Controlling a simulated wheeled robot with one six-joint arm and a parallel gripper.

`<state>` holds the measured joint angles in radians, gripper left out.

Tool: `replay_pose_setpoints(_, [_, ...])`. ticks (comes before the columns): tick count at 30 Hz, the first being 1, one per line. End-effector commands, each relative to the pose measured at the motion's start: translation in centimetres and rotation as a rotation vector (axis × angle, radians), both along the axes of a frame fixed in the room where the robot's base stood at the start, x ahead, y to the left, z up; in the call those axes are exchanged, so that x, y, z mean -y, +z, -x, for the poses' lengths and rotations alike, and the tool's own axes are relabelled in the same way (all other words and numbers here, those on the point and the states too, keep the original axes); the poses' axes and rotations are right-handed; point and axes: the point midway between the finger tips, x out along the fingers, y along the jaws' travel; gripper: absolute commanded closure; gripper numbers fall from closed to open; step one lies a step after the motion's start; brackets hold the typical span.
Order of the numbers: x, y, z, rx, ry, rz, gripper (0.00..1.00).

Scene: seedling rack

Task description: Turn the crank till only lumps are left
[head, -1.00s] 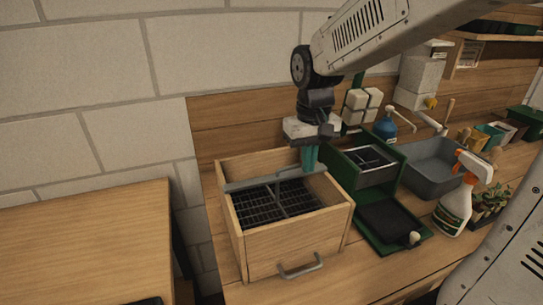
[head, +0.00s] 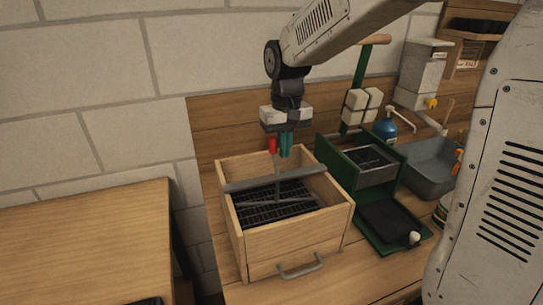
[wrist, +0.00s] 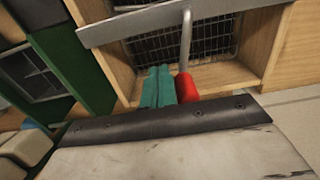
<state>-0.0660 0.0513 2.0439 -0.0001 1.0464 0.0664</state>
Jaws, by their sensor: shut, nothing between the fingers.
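The wooden sieve box (head: 291,237) stands on the bench with a dark wire mesh (head: 262,214) inside and a grey crossbar (head: 245,185) over its top. A grey paddle (head: 297,201) lies across the mesh. The crank has a red grip (head: 272,145) above the crossbar, also seen in the wrist view (wrist: 187,88) on a grey rod (wrist: 186,40). My gripper (head: 286,147) has its teal fingers shut together with nothing between them. In the wrist view the fingers (wrist: 158,88) are right beside the red grip, seemingly against it. I cannot make out soil or lumps on the mesh.
A green-framed stand (head: 359,158) with a black tray (head: 392,222) is close on the box's right. A grey basin (head: 430,168) and blue bottle (head: 385,126) stand beyond it. A separate wooden surface (head: 85,245) is at left.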

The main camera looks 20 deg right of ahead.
Motion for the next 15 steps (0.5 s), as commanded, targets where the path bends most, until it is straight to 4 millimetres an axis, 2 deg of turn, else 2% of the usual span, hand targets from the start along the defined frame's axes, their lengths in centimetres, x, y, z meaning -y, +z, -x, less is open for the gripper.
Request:
replay_pose_setpoints(8, [0.0,0.2,0.0,0.001,0.000,0.000,1.00])
replay_pose_setpoints(15, [0.0,2.4,0.0,0.003,0.000,0.000,1.00])
